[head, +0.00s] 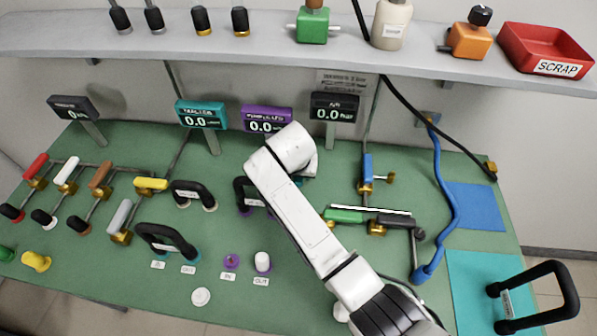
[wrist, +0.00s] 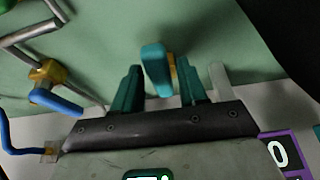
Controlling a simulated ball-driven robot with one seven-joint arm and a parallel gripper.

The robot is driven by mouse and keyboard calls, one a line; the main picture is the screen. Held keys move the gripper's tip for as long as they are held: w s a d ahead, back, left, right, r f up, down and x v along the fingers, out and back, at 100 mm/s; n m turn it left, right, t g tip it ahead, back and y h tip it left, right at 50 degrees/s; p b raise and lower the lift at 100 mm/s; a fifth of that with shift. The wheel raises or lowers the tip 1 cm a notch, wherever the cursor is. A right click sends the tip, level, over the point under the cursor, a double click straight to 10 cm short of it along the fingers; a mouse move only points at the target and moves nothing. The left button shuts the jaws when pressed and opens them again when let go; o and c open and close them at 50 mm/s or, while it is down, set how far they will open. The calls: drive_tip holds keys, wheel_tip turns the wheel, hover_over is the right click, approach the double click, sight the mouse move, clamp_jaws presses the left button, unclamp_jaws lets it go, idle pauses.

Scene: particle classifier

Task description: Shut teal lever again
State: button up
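The teal lever (wrist: 157,70) shows in the wrist view as a rounded upright handle with brass behind its right side. My gripper (wrist: 158,85) has one finger to its left and one to its right. Narrow gaps seem to show between the handle and the fingers, so the gripper looks open around it; contact at the tips is unclear. In the head view my arm hides the teal lever and most of the gripper.
A blue-handled valve (head: 367,170) and a green-handled one (head: 343,215) stand right of my arm. A black arched handle (head: 166,240) stands left. The teal readout (head: 201,116) and purple readout (head: 267,120) show 0.0. A shelf (head: 270,55) runs along the back.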

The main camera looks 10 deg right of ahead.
drive_tip(key=shift+o, duration=0.8)
drive_tip(key=v, duration=1)
drive_tip(key=shift+r, duration=0.35)
drive_tip(key=shift+s, duration=0.15)
drive_tip(key=shift+s+f, duration=0.1)
